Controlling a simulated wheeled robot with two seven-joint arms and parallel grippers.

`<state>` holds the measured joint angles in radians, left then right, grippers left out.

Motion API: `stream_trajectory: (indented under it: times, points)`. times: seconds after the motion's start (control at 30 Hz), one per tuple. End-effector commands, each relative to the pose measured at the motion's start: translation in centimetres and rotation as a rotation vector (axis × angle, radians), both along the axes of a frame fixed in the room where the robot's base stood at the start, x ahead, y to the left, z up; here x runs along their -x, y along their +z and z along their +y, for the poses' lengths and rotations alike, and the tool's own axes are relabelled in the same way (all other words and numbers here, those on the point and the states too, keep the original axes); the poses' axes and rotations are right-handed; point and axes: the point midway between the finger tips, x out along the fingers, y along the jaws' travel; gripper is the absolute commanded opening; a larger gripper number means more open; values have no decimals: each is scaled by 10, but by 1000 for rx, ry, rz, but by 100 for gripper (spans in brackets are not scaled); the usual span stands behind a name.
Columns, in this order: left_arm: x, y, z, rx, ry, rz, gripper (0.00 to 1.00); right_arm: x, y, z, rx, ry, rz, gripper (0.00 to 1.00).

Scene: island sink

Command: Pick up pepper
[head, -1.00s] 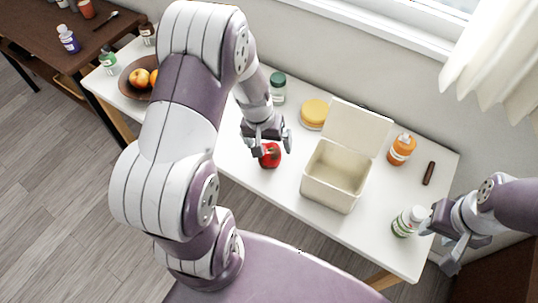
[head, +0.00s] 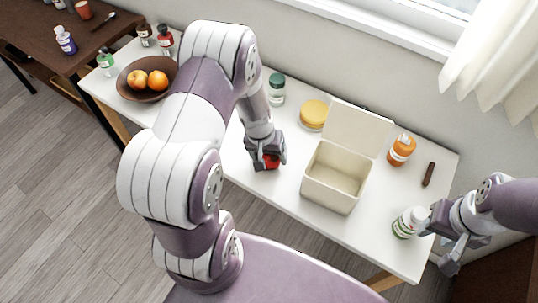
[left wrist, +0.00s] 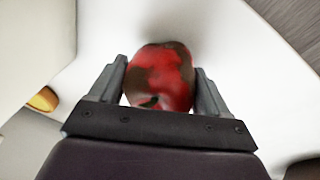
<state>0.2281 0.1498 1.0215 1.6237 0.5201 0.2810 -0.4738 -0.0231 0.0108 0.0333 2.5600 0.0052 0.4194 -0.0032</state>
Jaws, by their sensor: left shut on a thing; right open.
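The red pepper (head: 271,161) is on the white table in the head view, mostly hidden by my left gripper (head: 268,163). In the left wrist view the pepper (left wrist: 160,80) is red with dark patches and sits between the two fingers of my left gripper (left wrist: 160,90). The left gripper is shut on it, one finger at each side. I cannot tell whether the pepper still touches the table. My right gripper (head: 442,248) is open at the table's right end, close to a white bottle with a green label (head: 408,222).
An open cream box (head: 336,177) with its lid up stands right of the pepper. Behind are a yellow-lidded jar (head: 314,114) and a green-capped jar (head: 276,90). An orange bottle (head: 401,150) stands further right. A brown bowl of fruit (head: 127,93) is at left. The table front is clear.

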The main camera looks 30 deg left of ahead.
Motion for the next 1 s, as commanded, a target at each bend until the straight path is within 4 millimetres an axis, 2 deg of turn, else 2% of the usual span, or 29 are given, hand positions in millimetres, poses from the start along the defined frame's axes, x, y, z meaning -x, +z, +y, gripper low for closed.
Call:
stream_trajectory:
  times: [0.17,0.27,0.4,0.8,1.0]
  points:
    - [-1,6,0,0,-1,-1,42,0,1,0,0,0,0,43]
    - [-1,18,0,0,-1,-2,42,0,3,0,0,0,0,43]
    - [-1,44,0,-1,0,-4,42,0,6,0,0,0,0,43]
    - [91,96,10,-2,3,-4,42,0,-2,0,0,0,0,43]
    - [114,109,11,0,1,0,42,0,2,0,0,0,0,43]
